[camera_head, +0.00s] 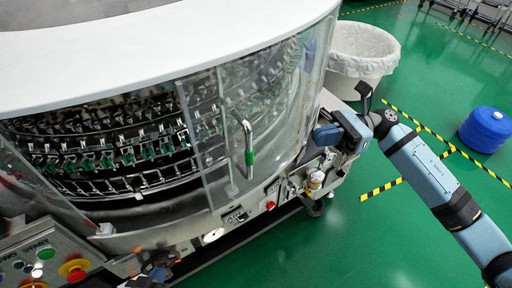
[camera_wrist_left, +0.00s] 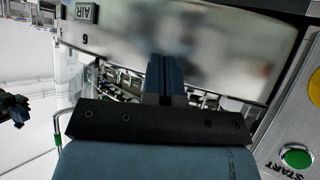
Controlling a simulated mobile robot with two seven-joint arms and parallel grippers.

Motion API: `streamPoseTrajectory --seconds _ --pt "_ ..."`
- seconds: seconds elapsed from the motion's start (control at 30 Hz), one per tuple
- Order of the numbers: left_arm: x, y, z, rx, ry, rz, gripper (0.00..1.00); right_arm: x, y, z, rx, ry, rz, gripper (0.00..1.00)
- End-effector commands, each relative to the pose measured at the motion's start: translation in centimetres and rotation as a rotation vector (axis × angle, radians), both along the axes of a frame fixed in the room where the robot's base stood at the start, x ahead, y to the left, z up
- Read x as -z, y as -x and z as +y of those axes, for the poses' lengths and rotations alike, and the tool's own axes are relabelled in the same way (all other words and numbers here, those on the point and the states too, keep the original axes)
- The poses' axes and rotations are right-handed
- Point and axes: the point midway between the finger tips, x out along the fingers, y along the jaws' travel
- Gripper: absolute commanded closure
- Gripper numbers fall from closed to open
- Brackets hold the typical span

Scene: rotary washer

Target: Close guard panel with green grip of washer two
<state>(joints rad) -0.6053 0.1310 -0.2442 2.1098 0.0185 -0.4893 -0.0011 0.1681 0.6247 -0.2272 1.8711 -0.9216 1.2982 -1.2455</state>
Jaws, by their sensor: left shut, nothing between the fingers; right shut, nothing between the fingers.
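The washer (camera_head: 150,50) fills the left of the head view, with a white top and a curved clear front. The clear guard panel (camera_head: 210,150) has a metal bar handle with a green grip (camera_head: 249,157). Left of the panel's edge the racks inside show clearly, and that part of the front looks uncovered. The handle also shows at the left of the left wrist view (camera_wrist_left: 57,138). My left gripper (camera_head: 158,266) is low at the washer's front, left of the handle; its fingers are shut and empty in the wrist view (camera_wrist_left: 165,75). My right gripper (camera_head: 322,135) is shut, right of the handle and apart from it.
A control panel (camera_head: 45,262) with buttons is at the lower left; its green START button (camera_wrist_left: 297,157) shows in the wrist view. A white lined bin (camera_head: 360,55) and a blue drum (camera_head: 486,130) stand on the green floor.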

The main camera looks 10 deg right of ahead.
Motion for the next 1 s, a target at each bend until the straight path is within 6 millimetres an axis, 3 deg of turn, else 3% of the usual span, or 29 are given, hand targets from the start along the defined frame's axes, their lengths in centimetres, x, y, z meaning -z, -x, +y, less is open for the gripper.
streamPoseTrajectory --seconds 0.1,0.23,0.7,1.0 --pt "0.6 0.3 -0.1 0.0 0.002 0.008 1.0 0.4 0.1 -0.3 -0.034 0.046 -0.064 1.0" --pt "0.3 0.5 -0.2 0.0 0.006 0.013 1.0 0.2 0.3 0.9 -0.04 0.047 -0.069 1.0" --pt "-0.5 0.4 -0.1 -0.007 0.011 0.019 1.0 0.1 1.6 10.3 -0.037 0.041 -0.063 1.0" --pt "0.0 0.5 0.0 -0.008 0.009 0.033 1.0 0.3 2.0 13.2 -0.035 0.044 -0.064 1.0"
